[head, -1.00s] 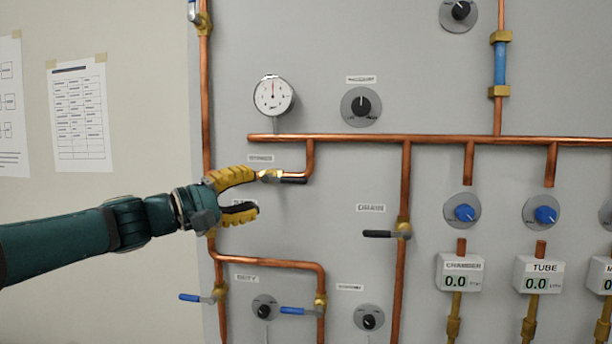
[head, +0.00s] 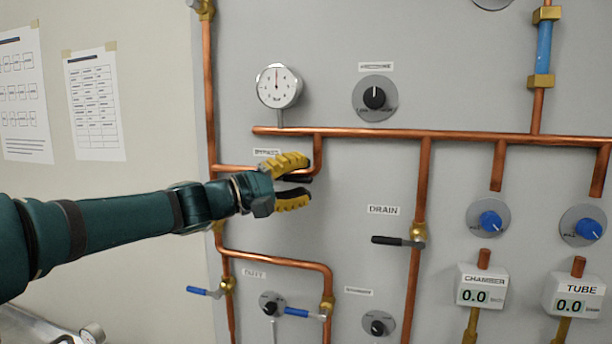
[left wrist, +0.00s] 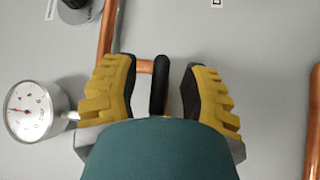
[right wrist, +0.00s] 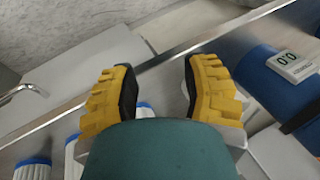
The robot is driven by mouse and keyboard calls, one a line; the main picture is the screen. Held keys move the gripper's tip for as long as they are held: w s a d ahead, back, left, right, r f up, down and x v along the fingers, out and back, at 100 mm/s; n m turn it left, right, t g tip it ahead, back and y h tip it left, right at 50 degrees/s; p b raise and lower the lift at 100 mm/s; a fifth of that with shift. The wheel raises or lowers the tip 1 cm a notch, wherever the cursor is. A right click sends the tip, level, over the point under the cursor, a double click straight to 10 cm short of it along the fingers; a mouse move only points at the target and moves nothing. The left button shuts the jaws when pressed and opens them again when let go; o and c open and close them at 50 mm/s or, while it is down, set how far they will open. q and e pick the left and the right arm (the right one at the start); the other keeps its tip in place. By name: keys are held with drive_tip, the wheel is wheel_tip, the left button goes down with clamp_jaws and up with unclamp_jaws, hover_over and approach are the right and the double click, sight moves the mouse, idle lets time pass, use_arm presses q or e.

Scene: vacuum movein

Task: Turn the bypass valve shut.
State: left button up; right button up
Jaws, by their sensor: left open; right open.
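The bypass valve's black lever (head: 298,179) lies roughly level at the pipe under the "BYPASS" label (head: 267,153). My left gripper (head: 306,181) is open at the valve, with one yellow finger above the lever and one below. Its hand hides the brass valve body in the head view. In the left wrist view the lever (left wrist: 159,86) stands between the two open fingers, with a gap on each side. My right gripper (right wrist: 160,76) is open and empty in the right wrist view, away from the panel's valves.
A gauge (head: 278,86) sits above the bypass. The drain valve's black lever (head: 398,241) is to the lower right. Blue-handled valves (head: 205,292) are below. Bare panel lies between bypass and drain. Right wrist view shows a blue cylinder (right wrist: 257,80) with a display.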

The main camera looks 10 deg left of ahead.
use_arm(q)
drive_tip(key=shift+s, duration=0.1)
drive_tip(key=shift+a, duration=0.1)
clamp_jaws()
